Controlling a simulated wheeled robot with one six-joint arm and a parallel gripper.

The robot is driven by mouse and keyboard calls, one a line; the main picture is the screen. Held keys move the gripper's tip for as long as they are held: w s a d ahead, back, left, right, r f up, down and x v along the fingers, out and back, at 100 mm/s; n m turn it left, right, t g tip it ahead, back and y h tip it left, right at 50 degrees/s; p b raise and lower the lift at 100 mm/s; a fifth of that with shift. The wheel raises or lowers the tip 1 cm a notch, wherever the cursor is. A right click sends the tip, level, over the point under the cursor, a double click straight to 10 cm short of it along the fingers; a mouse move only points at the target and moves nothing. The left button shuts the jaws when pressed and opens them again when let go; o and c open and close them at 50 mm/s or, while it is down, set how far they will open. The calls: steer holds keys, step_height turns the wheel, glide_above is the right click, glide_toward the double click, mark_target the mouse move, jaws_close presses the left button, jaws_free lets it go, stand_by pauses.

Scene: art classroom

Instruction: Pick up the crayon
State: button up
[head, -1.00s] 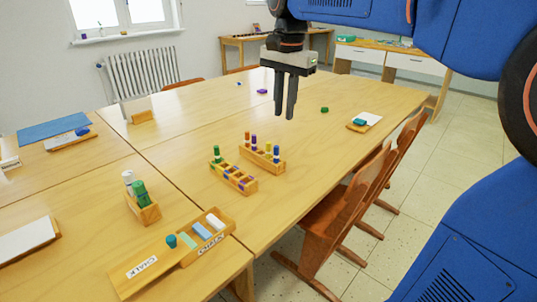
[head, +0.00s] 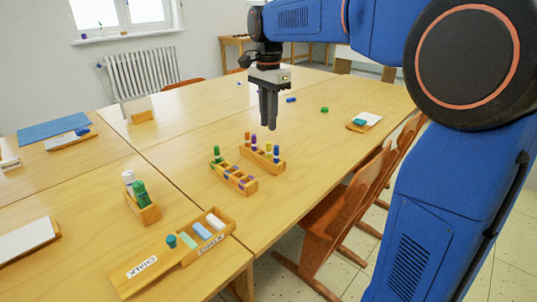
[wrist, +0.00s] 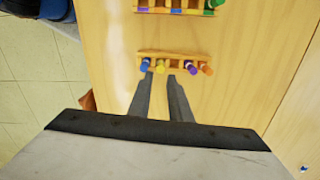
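The wooden rack (head: 262,160) holds several upright crayons. They are an orange crayon (head: 247,139), a purple crayon (head: 254,141), a yellow crayon (head: 268,148) and a blue crayon (head: 276,153). My gripper (head: 269,128) points down above this rack, apart from it and empty. In the wrist view, the fingertips of my gripper (wrist: 160,80) are apart. The yellow crayon (wrist: 160,66) shows in line with the gap between them, the blue crayon (wrist: 145,64) to its left, the purple crayon (wrist: 190,67) and orange crayon (wrist: 207,70) to its right.
A second rack (head: 240,184) with green and purple pieces stands close by. A chalk tray (head: 150,277) and a block with a green bottle (head: 145,212) are nearer. Small blue (head: 291,99) and green (head: 324,110) pieces lie farther back. Chairs (head: 330,225) line the right edge.

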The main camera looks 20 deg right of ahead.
mark_target(268, 143)
step_height(268, 143, down, 9)
stand_by(0.6)
jaws_close()
